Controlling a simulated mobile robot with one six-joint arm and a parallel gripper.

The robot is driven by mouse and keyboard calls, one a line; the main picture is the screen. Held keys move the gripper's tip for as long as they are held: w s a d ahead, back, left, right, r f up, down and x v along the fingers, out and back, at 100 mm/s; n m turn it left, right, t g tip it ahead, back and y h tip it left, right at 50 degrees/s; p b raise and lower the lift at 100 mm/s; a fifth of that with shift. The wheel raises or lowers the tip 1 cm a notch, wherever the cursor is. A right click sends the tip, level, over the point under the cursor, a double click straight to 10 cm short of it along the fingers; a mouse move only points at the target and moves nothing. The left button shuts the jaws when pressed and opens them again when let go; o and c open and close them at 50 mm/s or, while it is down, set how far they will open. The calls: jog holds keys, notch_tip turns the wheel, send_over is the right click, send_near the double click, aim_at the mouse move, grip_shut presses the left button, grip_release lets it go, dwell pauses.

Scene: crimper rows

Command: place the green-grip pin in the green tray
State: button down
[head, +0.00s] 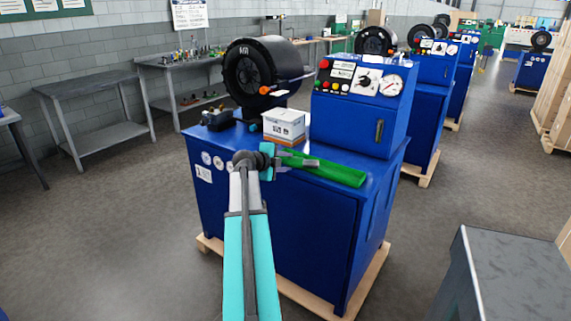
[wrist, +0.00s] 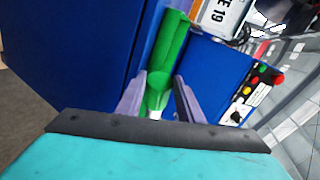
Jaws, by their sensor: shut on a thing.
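The green tray (head: 335,172) is a long, shallow trough on the blue machine's top ledge, in front of the control cabinet. It also shows in the wrist view (wrist: 172,42), running away from my fingers. My gripper (head: 308,162) is at the left part of the tray, close over it; its two fingers show in the wrist view (wrist: 157,100). They are shut on the green-grip pin (wrist: 156,98), whose green grip shows between them with a pale end nearest the camera. Green on green, I cannot tell whether the pin touches the tray. In the head view the pin is not clearly distinguishable.
A white and orange box (head: 284,125) stands on the ledge just behind the tray. A small dark device (head: 217,120) is at the ledge's left end. The control cabinet (head: 362,110) rises behind the tray. A black round crimper head (head: 262,72) stands behind the box.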

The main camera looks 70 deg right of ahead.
jog(key=shift+f, duration=0.1)
dwell(0.3)
jog(key=c, duration=1.2)
grip_release()
jog(key=shift+r+p, duration=0.45)
jog(key=shift+p, duration=0.15)
jog(key=b+v, duration=0.1)
jog(key=v, duration=1.1)
jog(key=shift+r, duration=0.1)
